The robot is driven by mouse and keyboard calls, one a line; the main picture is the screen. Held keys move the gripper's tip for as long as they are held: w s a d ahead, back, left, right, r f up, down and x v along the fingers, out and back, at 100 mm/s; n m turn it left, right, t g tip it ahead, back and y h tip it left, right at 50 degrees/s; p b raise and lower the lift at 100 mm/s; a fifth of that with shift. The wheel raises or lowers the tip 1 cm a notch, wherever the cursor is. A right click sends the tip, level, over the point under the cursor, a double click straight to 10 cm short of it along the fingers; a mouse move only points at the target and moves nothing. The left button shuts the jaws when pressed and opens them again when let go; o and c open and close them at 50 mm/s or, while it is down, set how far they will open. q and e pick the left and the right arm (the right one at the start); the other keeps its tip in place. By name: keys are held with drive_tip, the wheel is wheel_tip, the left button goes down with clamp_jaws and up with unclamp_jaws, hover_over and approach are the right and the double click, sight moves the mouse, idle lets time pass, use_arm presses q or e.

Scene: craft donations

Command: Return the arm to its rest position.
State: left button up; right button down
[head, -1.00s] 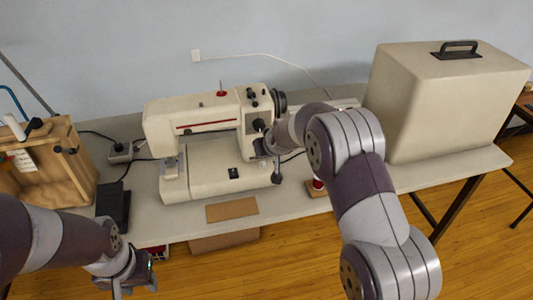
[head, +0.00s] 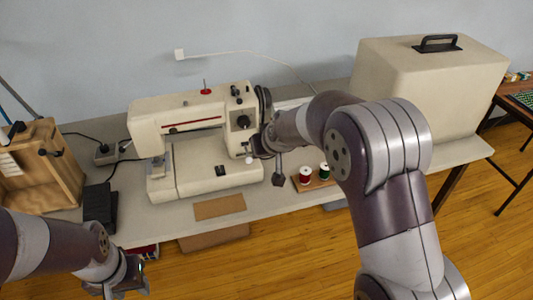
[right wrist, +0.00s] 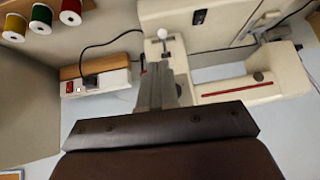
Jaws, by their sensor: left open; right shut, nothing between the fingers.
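My right arm reaches in from the lower right in the head view, its hand at the right end of the cream sewing machine (head: 190,125). The right gripper (right wrist: 163,65) is shut and empty in the right wrist view, its grey fingers together beside the machine. In the head view its fingertips are hard to make out against the machine. My left gripper (head: 130,280) is open and empty at the lower left, in front of the table's near edge. Whether the right fingers touch the machine cannot be told.
The table (head: 285,210) holds a wooden box (head: 40,165) at left, a black pedal (head: 100,207), and a large cream case (head: 430,90) at right. Red and green thread spools (head: 306,174) stand near my right forearm. A white cable runs along the wall.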

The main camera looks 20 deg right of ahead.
drive_tip(key=shift+s+d+r, duration=0.2)
drive_tip(key=shift+s+r, duration=0.3)
drive_tip(key=shift+s, duration=0.35)
drive_tip(key=s+d+f+g+p, duration=0.1)
drive_tip(key=s+g, duration=0.1)
drive_tip(key=s, duration=0.6)
drive_tip(key=s+f+g+p, duration=0.1)
drive_tip(key=s+g, duration=0.1)
drive_tip(key=s, duration=0.6)
drive_tip(key=s+d+g+h+p, duration=0.1)
drive_tip(key=s+g, duration=0.1)
drive_tip(key=s, duration=0.6)
drive_tip(key=shift+s+d+f+p, duration=0.3)
drive_tip(key=shift+s+d+f, duration=0.05)
drive_tip(key=shift+f, duration=0.05)
drive_tip(key=shift+s, duration=0.1)
